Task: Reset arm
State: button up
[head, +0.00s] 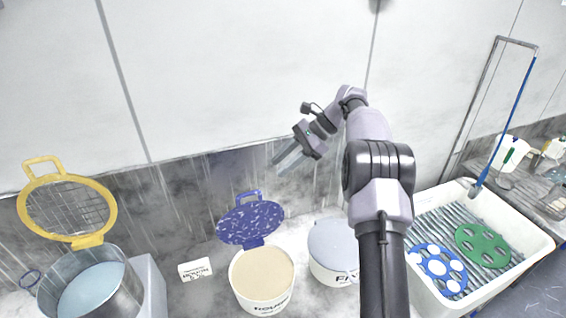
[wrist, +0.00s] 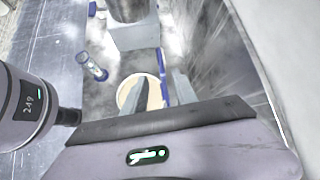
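My gripper (head: 286,157) is raised in front of the back wall, above and to the right of the purple-blue round carrier, with its fingers pointing down and left. In the wrist view its two fingers (wrist: 158,92) stand apart with nothing between them. A tub of tan liquid (wrist: 150,90) shows beyond and below the fingers. My arm rises through the middle right of the head view and hides part of the grey-lidded tub.
Below stand a metal pot (head: 128,290) with a yellow-handled mesh basket (head: 80,240), the tan-filled tub (head: 262,305), the purple-blue carrier (head: 238,222), a small white label block (head: 195,269) and a grey-lidded tub (head: 330,243). At right, a white basin (head: 535,243) holds blue (head: 430,263) and green (head: 490,247) perforated discs.

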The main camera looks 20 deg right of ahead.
jog(key=s+a+f+n+t+h+b, duration=0.1)
jog(key=s+a+f+n+h+b, duration=0.15)
jog(key=s+a+b, duration=0.5)
jog(key=s+a+f+n+h+b, duration=0.2)
jog(key=s+a+f+n+b, duration=0.15)
jog(key=s+b, duration=0.65)
jog(key=s+a+f+n+t+h+b, duration=0.2)
jog(key=s+f+n+b, duration=0.4)
jog(key=s+f+b, duration=0.6)
jog(key=s+a+f+t, duration=0.1)
jog(key=s+f, duration=0.3)
jog(key=s, duration=0.3)
jog(key=shift+a+f+n, duration=0.2)
jog(key=shift+f+n, duration=0.2)
jog(key=shift+h, duration=0.25)
